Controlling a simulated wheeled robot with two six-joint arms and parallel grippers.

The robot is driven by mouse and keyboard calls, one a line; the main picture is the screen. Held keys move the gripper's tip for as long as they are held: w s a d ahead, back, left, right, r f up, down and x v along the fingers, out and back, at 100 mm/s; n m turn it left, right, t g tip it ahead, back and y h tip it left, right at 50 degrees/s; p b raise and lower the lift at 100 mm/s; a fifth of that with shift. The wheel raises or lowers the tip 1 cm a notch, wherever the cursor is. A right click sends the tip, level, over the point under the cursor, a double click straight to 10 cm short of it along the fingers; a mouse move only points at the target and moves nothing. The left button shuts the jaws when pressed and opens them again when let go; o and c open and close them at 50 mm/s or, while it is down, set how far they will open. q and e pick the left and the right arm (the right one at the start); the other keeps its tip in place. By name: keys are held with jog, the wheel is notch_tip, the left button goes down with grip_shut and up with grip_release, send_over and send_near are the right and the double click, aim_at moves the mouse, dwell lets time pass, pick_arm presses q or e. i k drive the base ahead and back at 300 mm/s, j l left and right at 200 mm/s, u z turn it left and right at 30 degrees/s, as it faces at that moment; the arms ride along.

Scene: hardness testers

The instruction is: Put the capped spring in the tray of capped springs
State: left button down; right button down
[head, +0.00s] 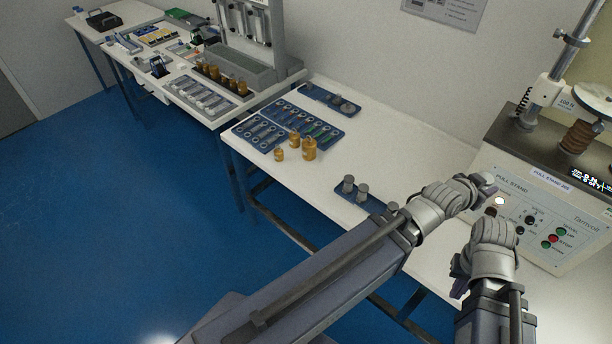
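A narrow dark blue tray (341,189) lies along the near edge of the white table, with small grey capped cylinders (362,191) standing in it. Its right end is hidden by my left arm. I cannot make out coils, so I cannot tell surely which pieces are capped springs. My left gripper (484,184) reaches past this tray, in front of the pull stand. My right gripper (491,215) is close to the right of it, low before the stand's panel. The fingers of both are small and partly hidden, so opening and contents do not show.
The pull stand (540,205) fills the right, with a brown coiled piece (580,136) on it. Brass weights (309,149) stand mid-table near blue trays of metal parts (299,121). Another blue tray (322,99) lies at the back.

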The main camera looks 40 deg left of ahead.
aim_at(375, 208)
jog(key=j+u, duration=0.3)
jog(key=j, duration=0.65)
jog(key=j+u, duration=0.25)
jog(key=j, duration=0.7)
